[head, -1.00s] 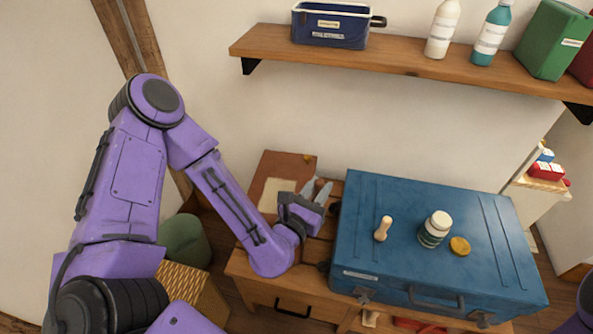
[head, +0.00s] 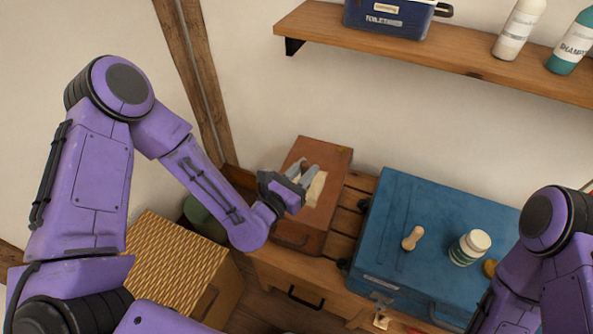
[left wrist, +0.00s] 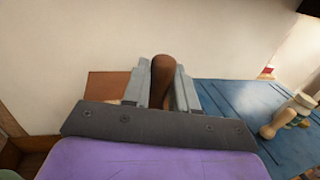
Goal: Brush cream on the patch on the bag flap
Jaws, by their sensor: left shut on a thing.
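The brown bag (head: 330,160) lies on the wooden stand, with the pale patch (head: 316,188) on its flap partly hidden by my gripper. My left gripper (head: 304,174) is over the flap beside the patch. In the left wrist view its fingers (left wrist: 161,88) are shut on a dark brown, rounded handle (left wrist: 163,72), seemingly the brush. Its bristles are hidden, so I cannot tell whether they touch the patch. An open-looking jar with a pale top (head: 470,247) stands on the blue suitcase (head: 400,205). My right arm is at the right edge; its gripper is out of view.
A shelf (head: 440,58) with a toiletries box (head: 388,18) and bottles is above. A wicker box (head: 175,258) stands at lower left.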

